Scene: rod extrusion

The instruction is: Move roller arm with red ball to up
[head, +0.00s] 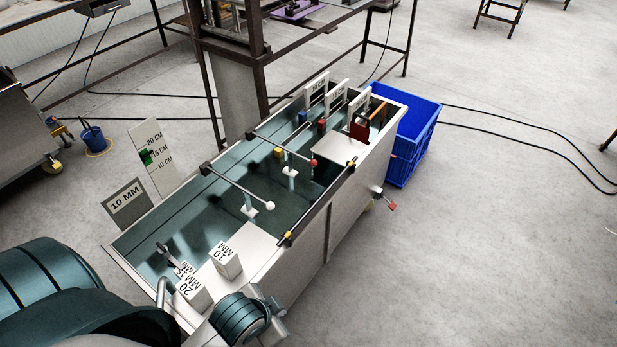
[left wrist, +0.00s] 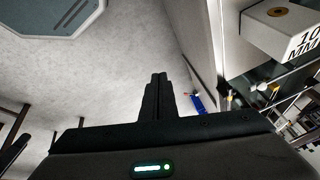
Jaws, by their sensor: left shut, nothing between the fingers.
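The roller arm with the red ball (head: 284,149) is a thin rod across the trough of the machine in the head view. It runs from a dark pivot at the trough's far long side to the red ball (head: 313,163) at its free end, low over the trough. A similar arm with a white ball (head: 270,205) lies nearer to me. My left gripper (left wrist: 157,78) is shut and empty in the left wrist view, beside the machine and apart from both balls. In the head view, its fingertips cannot be made out. My right gripper is not in view.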

